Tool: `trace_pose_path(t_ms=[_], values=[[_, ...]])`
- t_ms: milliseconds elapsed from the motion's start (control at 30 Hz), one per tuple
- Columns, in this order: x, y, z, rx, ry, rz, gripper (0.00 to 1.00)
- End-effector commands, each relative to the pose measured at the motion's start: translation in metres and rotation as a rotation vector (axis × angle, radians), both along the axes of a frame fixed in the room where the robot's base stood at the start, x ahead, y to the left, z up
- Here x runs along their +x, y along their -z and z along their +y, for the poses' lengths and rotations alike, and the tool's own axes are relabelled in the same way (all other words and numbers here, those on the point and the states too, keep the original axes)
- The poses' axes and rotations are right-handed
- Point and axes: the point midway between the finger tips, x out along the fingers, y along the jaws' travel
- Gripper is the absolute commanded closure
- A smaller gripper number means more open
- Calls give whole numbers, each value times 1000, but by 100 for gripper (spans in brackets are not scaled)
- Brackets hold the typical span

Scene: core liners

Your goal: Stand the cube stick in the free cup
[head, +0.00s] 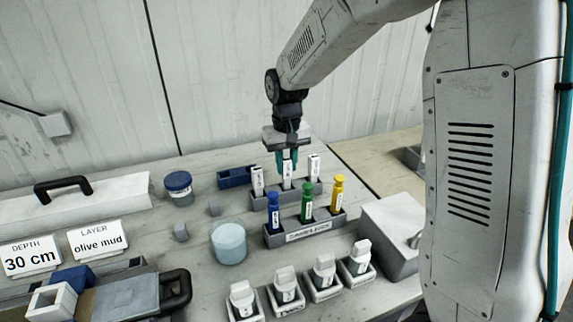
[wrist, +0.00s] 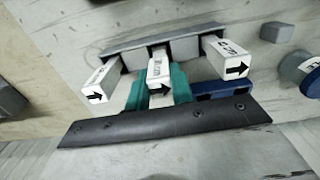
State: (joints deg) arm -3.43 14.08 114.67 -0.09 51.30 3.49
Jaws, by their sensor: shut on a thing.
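My gripper (head: 287,162) points down over the back rack, its teal fingers on either side of the middle white square stick (head: 287,182). In the wrist view my gripper (wrist: 158,92) is shut on this middle stick (wrist: 161,66), which has an arrow label. A left stick (wrist: 97,84) and a right stick (wrist: 227,58), both white with arrows, stand apart from the fingers. The grey rack (wrist: 128,46) is behind them. Whether the held stick is clear of its slot is hidden. I cannot tell which cup is free.
Blue (head: 273,212), green (head: 307,202) and yellow (head: 338,194) tubes stand in a labelled holder (head: 308,232) in front of my gripper. Several white-capped pieces sit in front holders (head: 285,300). A pale round jar (head: 229,243) is left; a grey box (head: 390,235) is right.

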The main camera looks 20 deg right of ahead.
Motion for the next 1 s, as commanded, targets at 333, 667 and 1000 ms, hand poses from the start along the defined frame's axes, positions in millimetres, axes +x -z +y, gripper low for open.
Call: trace_pose_path(t_ms=[333, 667, 1000], values=[[0, 7, 0, 0, 0, -1, 100], [0, 8, 0, 0, 0, -1, 55], [1, -22, 0, 0, 0, -6, 55]])
